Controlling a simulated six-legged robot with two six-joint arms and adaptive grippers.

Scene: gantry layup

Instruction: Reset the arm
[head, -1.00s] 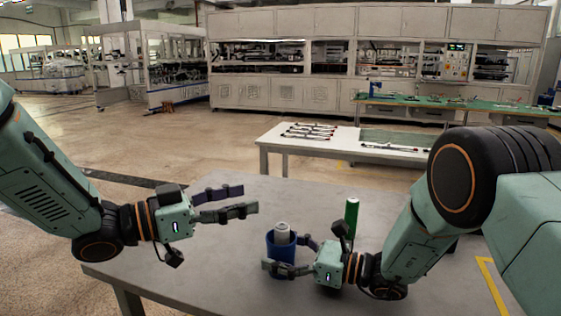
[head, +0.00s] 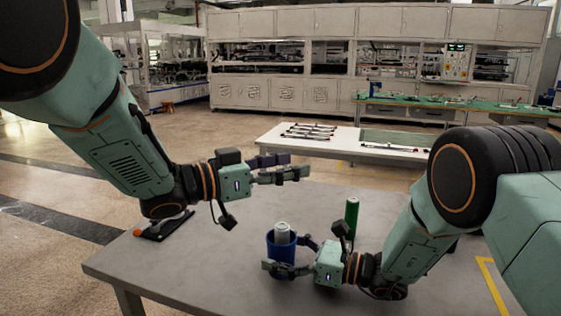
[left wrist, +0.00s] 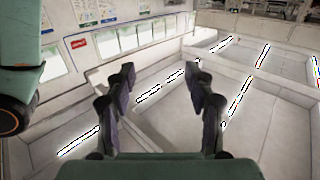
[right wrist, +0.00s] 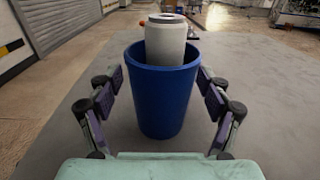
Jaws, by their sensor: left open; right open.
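My left gripper (head: 283,168) is open and empty, raised above the table beyond the blue cup. In the left wrist view its two fingers (left wrist: 160,92) are spread with nothing between them. My right gripper (head: 285,255) is open low over the table, its fingers on either side of a blue cup (head: 281,250). In the right wrist view the fingers (right wrist: 160,100) flank the cup (right wrist: 160,100), with small gaps visible. A pale can (right wrist: 166,40) stands in the cup and sticks out above its rim.
A green cylinder (head: 351,216) stands on the grey table (head: 220,265) behind my right gripper. A dark tray (head: 163,226) with a light tool and orange piece lies at the left edge. A white table (head: 345,146) with several rods stands beyond. The table's front left is clear.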

